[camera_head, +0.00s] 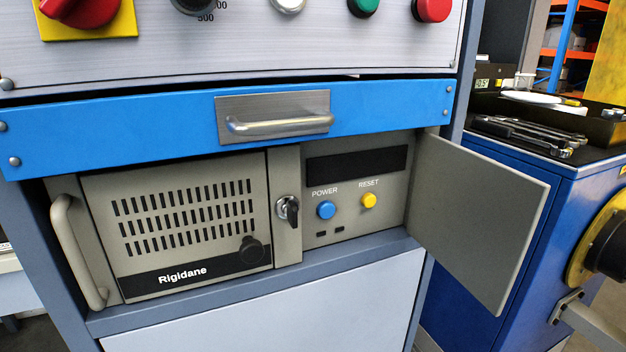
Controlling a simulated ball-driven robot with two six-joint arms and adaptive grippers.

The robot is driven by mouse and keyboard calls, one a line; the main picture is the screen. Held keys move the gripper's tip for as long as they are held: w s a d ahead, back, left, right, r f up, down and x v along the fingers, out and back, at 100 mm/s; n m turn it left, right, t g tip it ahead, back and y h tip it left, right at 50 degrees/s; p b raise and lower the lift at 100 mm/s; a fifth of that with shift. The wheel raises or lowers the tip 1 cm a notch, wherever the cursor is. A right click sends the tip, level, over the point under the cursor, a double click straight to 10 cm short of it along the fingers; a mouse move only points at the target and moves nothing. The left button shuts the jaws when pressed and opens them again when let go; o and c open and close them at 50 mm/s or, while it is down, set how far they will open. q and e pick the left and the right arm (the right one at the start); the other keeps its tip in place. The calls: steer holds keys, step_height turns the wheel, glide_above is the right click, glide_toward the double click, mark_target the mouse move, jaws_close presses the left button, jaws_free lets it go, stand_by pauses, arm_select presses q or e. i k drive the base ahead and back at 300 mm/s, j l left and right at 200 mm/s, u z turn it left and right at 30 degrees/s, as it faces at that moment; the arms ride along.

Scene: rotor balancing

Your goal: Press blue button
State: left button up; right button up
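The blue button (326,210) is round and sits under the label POWER on a grey-beige panel (390,222) of the Rigidane unit. A dark display window (357,165) is above both buttons. The panel is uncovered, with an opened door (480,220) standing out to its right. Neither of my grippers shows in the head view.
A blue drawer (170,120) with a metal handle (278,124) is above the unit. A black key switch (289,210) is left of the blue button. A grey handle (75,250) stands out at the unit's left. Tools (520,135) lie on a blue cabinet at right.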

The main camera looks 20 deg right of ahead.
mark_target(326, 209)
steer(key=l+u, duration=0.15)
steer(key=l, duration=0.4)
steer(key=l+u, duration=0.15)
steer(key=l, duration=0.4)
steer(key=k+l+u, duration=0.15)
steer(key=l, duration=0.35)
steer(key=k+l+u, duration=0.15)
steer(key=l, duration=0.4)
steer(key=j, duration=0.35)
steer(key=k+j, duration=0.15)
steer(key=j, duration=0.15)
